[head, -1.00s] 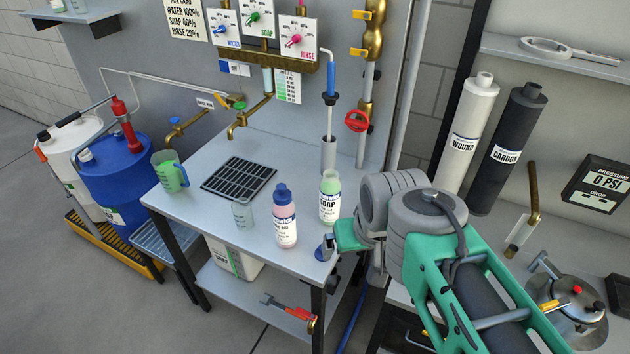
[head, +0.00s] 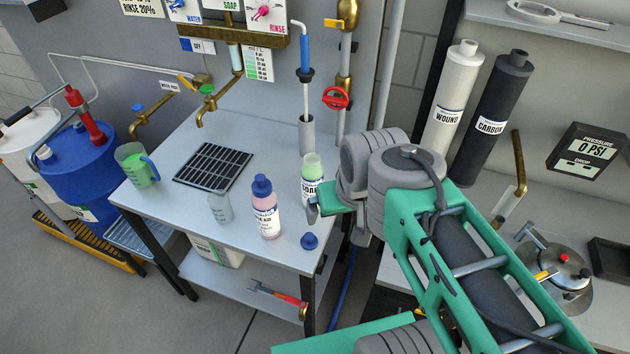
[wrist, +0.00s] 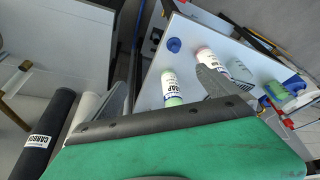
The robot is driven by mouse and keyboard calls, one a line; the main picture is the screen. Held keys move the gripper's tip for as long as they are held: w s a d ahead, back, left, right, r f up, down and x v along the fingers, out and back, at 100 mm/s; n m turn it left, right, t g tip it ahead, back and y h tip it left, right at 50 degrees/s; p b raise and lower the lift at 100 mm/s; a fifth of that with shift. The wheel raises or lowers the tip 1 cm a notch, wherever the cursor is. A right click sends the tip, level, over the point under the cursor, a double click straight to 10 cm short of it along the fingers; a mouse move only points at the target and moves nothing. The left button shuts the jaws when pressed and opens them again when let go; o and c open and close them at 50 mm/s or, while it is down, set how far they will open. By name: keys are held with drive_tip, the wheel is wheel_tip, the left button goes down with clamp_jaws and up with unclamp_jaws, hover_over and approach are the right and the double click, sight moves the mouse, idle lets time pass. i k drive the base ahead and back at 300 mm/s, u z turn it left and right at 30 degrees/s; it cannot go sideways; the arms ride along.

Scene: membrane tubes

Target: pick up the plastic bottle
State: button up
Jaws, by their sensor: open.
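Two plastic bottles stand on the grey bench (head: 180,165). One is a pink bottle with a blue cap (head: 266,212); it also shows in the wrist view (wrist: 208,58). The other is an uncapped pale green bottle labelled SOAP (head: 311,172). My gripper (head: 318,210) is at the bench's right side, partly covering the SOAP bottle's lower part in the head view. In the wrist view my gripper (wrist: 165,92) has its grey fingers spread wide, and the SOAP bottle (wrist: 170,82) appears between them, beyond the tips. Nothing is held.
A loose blue cap (head: 309,241) lies near the bench's front right corner. A clear beaker (head: 221,207) stands left of the pink bottle, and a green-filled jug (head: 137,165) farther left. A grey upright tube (head: 306,135) stands behind the SOAP bottle.

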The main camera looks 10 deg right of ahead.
sight(312, 171)
drive_tip(key=z, duration=0.05)
drive_tip(key=k, duration=0.5)
drive_tip(key=u, duration=3.15)
drive_tip(key=k, duration=0.45)
drive_tip(key=z, duration=1.4)
